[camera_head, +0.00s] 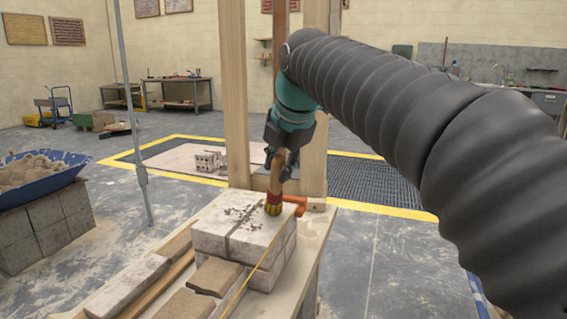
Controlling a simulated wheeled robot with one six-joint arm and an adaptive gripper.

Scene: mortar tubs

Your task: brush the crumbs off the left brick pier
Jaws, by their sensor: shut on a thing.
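The brick pier (213,243) is made of pale whitish bricks and stands on the wooden bench in the lower middle of the view. Dark crumbs (243,214) lie scattered on its top, mostly around the middle joint and towards the far side. My gripper (280,162) is shut on a brush (274,199) with a wooden handle, red band and yellowish bristles. The brush points down at the far right part of the pier's top. Its bristles look to be at or just on the surface; exact contact is hard to tell.
A yellow string (240,291) runs along the pier's front. Loose bricks (215,276) lie in front of it. An orange-red object (295,201) sits right behind the brush. Wooden posts (233,90) rise behind. A blue mortar tub (42,186) stands left.

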